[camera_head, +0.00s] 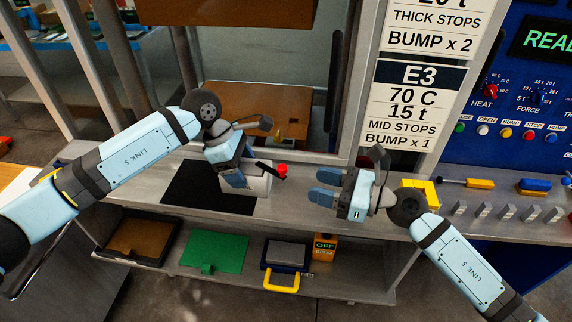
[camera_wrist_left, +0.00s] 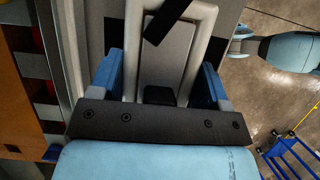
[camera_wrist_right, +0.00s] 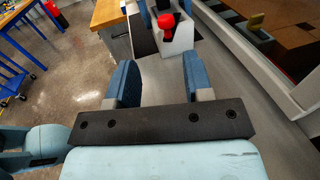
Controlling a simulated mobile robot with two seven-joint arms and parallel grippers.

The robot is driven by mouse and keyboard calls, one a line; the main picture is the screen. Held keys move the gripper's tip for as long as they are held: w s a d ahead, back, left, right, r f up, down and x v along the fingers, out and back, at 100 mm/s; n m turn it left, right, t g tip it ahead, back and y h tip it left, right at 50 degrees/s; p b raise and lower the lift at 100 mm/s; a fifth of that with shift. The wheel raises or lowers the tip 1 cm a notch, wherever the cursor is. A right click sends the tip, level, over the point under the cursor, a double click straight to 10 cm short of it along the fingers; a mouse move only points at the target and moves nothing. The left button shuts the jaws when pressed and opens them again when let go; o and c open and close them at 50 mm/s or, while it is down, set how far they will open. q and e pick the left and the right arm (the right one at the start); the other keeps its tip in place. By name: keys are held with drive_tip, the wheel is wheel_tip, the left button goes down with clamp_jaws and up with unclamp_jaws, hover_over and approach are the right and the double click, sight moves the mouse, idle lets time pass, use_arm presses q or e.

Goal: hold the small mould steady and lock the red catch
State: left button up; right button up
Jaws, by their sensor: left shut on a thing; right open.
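The small mould (camera_head: 259,186) is a pale grey block at the right edge of a black mat on the bench. The catch is a dark lever with a red knob (camera_head: 282,170) that sticks out to the right over the mould. The knob also shows in the right wrist view (camera_wrist_right: 166,21), above the mould (camera_wrist_right: 176,42). My left gripper (camera_head: 238,168) is shut on the mould, with its blue fingers on either side; they partly hide it. My right gripper (camera_head: 326,185) is open and empty, to the right of the knob and apart from it, its fingers pointing toward it.
The black mat (camera_head: 205,192) lies left of the mould. The press opening with a brown plate (camera_head: 265,105) stands behind. A control panel (camera_head: 510,125) and yellow- and blue-handled tools are at right. A lower shelf holds a green plate (camera_head: 215,252) and other items.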

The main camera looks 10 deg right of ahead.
sight(276, 172)
drive_tip(key=shift+s+a+m+t+h, duration=0.35)
drive_tip(key=shift+s+m+t+h, duration=0.35)
drive_tip(key=shift+t, duration=0.3)
drive_tip(key=shift+s+d+r+m+t+h, duration=0.1)
drive_tip(key=shift+s+r+m+t+h, duration=0.15)
drive_tip(key=shift+m+t+h, duration=0.4)
drive_tip(key=shift+t, duration=0.25)
drive_tip(key=x, duration=1.2)
drive_tip(key=shift+c, duration=0.2)
clamp_jaws()
drive_tip(key=shift+y, duration=0.25)
